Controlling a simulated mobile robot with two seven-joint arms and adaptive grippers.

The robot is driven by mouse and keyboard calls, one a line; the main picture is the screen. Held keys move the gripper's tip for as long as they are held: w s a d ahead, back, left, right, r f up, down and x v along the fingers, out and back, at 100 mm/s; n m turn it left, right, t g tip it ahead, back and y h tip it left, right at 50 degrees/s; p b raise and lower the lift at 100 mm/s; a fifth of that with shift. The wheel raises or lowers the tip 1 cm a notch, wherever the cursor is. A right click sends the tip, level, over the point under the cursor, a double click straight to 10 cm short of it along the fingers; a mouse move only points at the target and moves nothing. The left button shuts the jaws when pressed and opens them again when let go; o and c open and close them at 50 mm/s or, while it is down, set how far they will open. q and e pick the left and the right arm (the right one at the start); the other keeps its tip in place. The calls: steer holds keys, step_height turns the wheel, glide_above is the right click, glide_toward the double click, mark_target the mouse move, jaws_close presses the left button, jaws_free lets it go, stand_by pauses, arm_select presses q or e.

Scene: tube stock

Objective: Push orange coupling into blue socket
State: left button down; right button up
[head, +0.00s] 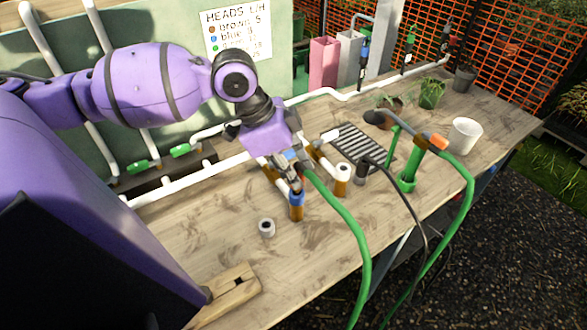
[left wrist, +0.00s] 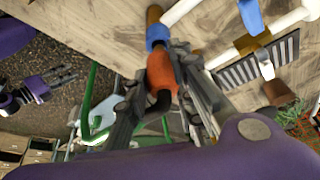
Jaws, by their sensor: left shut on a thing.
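My left gripper (head: 292,178) is over the middle of the bench, fingers pointing down. In the left wrist view it (left wrist: 172,88) is shut on the orange coupling (left wrist: 162,72). The coupling's far end meets the blue socket (left wrist: 157,35); I cannot tell how deep it sits. In the head view the blue socket (head: 296,198) tops a short brown upright, right under the fingers, which mostly hide the coupling. My right gripper (left wrist: 62,76) shows small at the left of the left wrist view, away from the bench, its fingers apart and empty.
A green hose (head: 352,230) runs from near the gripper over the bench edge. A white-topped brown stub (head: 342,178), a grey ring (head: 267,228) and a slatted grate (head: 360,146) are close by. A green stand (head: 410,175) with another hose stands right. Bare wood lies in front.

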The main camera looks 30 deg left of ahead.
arm_select(q)
steer(key=shift+f, duration=1.6)
stand_by(1.1)
steer(key=c, duration=1.4)
jaws_free()
steer(key=v, duration=1.2)
steer(key=shift+d, duration=0.1)
